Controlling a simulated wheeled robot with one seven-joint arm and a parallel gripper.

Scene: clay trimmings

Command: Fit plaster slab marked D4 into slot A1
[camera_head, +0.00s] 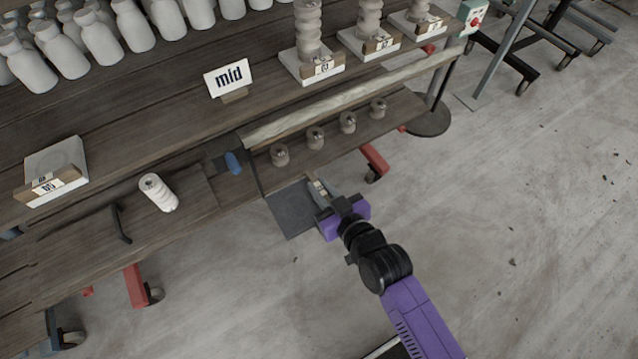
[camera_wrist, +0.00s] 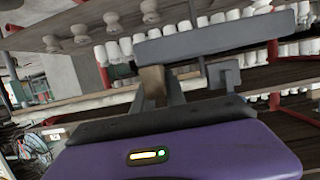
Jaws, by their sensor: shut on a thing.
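My gripper (camera_head: 322,192) is in front of the shelf's edge, above the floor, shut on a piece with a tan block and a pale label. In the wrist view the tan block (camera_wrist: 152,80) shows at my jaws, with a long grey slab edge (camera_wrist: 215,38) just beyond it. I cannot read a D4 mark on it. A dark grey square (camera_head: 288,210) lies left of my jaws in the head view; I cannot tell whether it belongs to the held piece. No slot marked A1 can be made out.
A pale slab (camera_head: 57,160) with a wooden label block sits on the left shelf. A white ribbed piece (camera_head: 158,192), a "mid" sign (camera_head: 228,78) and several small grey pieces (camera_head: 315,137) stand on the shelves. Labelled slabs (camera_head: 312,68) bear ribbed columns.

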